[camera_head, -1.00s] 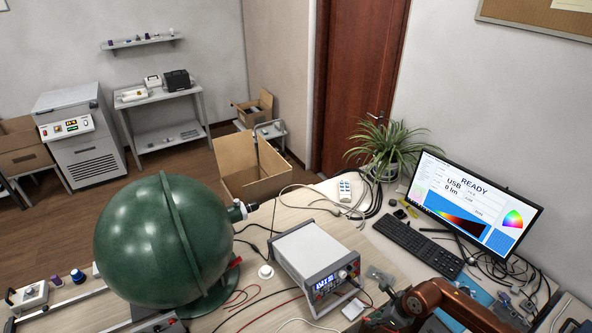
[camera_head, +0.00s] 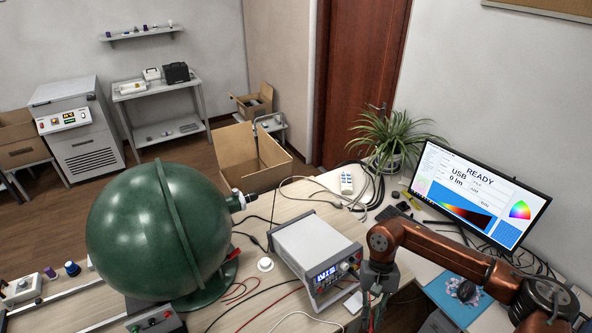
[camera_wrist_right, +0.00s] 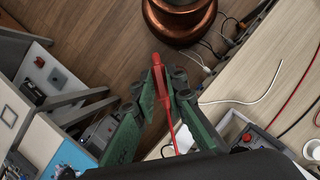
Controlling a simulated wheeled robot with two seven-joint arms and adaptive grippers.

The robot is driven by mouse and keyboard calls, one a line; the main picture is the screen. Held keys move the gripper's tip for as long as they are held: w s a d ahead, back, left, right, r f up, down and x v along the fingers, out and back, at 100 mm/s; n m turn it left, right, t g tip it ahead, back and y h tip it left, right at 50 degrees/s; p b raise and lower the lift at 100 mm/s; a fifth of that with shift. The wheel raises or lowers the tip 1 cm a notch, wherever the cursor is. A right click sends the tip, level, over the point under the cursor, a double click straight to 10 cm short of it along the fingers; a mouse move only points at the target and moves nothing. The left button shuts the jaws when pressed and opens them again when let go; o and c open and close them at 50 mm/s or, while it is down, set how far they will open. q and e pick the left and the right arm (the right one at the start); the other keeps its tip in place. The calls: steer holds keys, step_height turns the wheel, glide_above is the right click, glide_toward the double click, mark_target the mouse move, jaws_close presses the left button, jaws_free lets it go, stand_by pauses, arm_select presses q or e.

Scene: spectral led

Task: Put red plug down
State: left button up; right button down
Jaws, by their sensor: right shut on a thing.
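The red plug (camera_wrist_right: 158,76) is held between the green fingers of my right gripper (camera_wrist_right: 166,88), as the wrist view shows. A thin red lead trails from it down between the fingers. In the head view my right gripper (camera_head: 373,312) points downward beside the right front corner of the power supply (camera_head: 316,255), close to the bottom edge of the picture. The plug cannot be made out clearly there. In the wrist view the fingertips are over the floor gap by the table edge, with the plug clear of any surface. My left gripper is out of view.
The large green sphere (camera_head: 150,230) stands left of the power supply. Red and black leads cross the table (camera_head: 290,208) in front. A monitor (camera_head: 478,200), a blue mat (camera_head: 458,290) and a plant (camera_head: 390,140) are on the right. A small white disc (camera_head: 265,264) lies between sphere and supply.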

steer(key=shift+s+r+n+h, duration=0.3)
steer(key=shift+r+n, duration=0.2)
steer(key=shift+n, duration=0.2)
steer(key=s+a+f+m+t+y+b, duration=0.1)
steer(key=s+a+f+m+y, duration=0.3)
steer(key=a, duration=0.6)
steer(key=s+a+f+m+t+y+b, duration=0.1)
steer(key=s+a+f+m, duration=0.15)
steer(key=a+m, duration=0.6)
steer(key=s+a+f+m+t+y+b, duration=0.1)
steer(key=s+a+f+m+t+y, duration=0.2)
steer(key=a, duration=0.8)
steer(key=g+h, duration=0.1)
glide_above(261, 332)
steer(key=s, duration=0.4)
steer(key=shift+m, duration=0.45)
steer(key=f, duration=0.6)
steer(key=d+f, duration=0.1)
steer(key=f, duration=0.2)
steer(key=shift+b, duration=0.35)
steer(key=shift+w+a+f, duration=0.15)
steer(key=shift+w+f, duration=0.4)
steer(key=shift+f, duration=0.1)
step_height(261, 332, down, 3)
steer(key=shift+f, duration=0.1)
